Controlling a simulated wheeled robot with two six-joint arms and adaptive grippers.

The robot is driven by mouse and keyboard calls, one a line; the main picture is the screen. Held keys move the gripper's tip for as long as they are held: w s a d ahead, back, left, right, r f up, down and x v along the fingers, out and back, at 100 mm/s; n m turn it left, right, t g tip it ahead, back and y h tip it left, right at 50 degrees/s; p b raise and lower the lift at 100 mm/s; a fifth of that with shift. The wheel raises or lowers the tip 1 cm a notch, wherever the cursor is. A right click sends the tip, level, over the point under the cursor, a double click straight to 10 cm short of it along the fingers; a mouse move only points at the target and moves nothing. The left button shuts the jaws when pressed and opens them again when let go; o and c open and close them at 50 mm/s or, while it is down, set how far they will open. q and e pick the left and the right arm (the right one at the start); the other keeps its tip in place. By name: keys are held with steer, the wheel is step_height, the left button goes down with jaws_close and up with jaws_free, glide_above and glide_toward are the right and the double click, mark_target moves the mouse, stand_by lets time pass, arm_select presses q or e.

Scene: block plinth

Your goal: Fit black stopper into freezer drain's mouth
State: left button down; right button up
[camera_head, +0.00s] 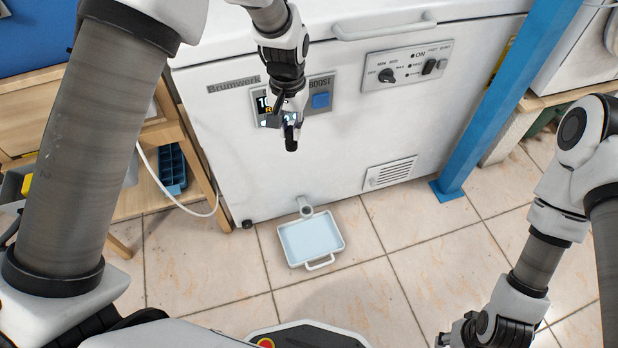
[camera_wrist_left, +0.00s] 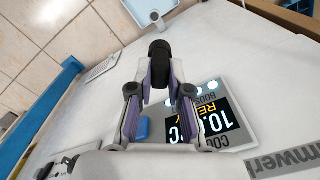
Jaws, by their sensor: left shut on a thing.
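The black stopper (camera_head: 291,144) is in the fingers of my left gripper (camera_head: 290,122), which is shut on it in front of the freezer's control panel. The left wrist view shows the stopper (camera_wrist_left: 159,50) jutting beyond the fingertips (camera_wrist_left: 160,75). The freezer drain (camera_head: 306,210) is a short light pipe low on the freezer front; it also shows in the left wrist view (camera_wrist_left: 156,17). The stopper is apart from the drain, well above it. My right gripper (camera_head: 458,333) is at the bottom edge of the head view, its fingers unclear.
A pale blue tray (camera_head: 338,228) lies on the tiled floor under the drain. The white freezer (camera_head: 345,140) has a display, switches and a vent (camera_head: 391,172). A blue post (camera_head: 487,110) stands at right; a wooden bench (camera_head: 125,200) and cable (camera_head: 170,192) are at left.

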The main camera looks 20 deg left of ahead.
arm_select(q)
steer(key=w+f+b, duration=0.4)
steer(key=f+b, duration=0.2)
steer(key=f, duration=0.9)
steer(key=b, duration=0.8)
glide_above(307, 213)
step_height(307, 213, down, 18)
steer(key=shift+n, duration=0.3)
step_height(307, 213, down, 5)
steer(key=b, duration=0.4)
steer(key=shift+f, duration=0.1)
arm_select(e)
step_height(307, 213, down, 21)
steer(key=shift+w+r, duration=0.15)
steer(key=shift+r, duration=0.15)
arm_select(q)
steer(key=shift+s+p, duration=0.1)
steer(key=shift+p, duration=0.35)
arm_select(e)
steer(key=shift+r, duration=0.35)
arm_select(q)
steer(key=shift+f, duration=0.2)
arm_select(e)
steer(key=shift+f, duration=0.15)
arm_select(q)
steer(key=shift+f+b, duration=0.3)
steer(key=shift+b, duration=0.05)
arm_select(e)
steer(key=shift+f, duration=0.2)
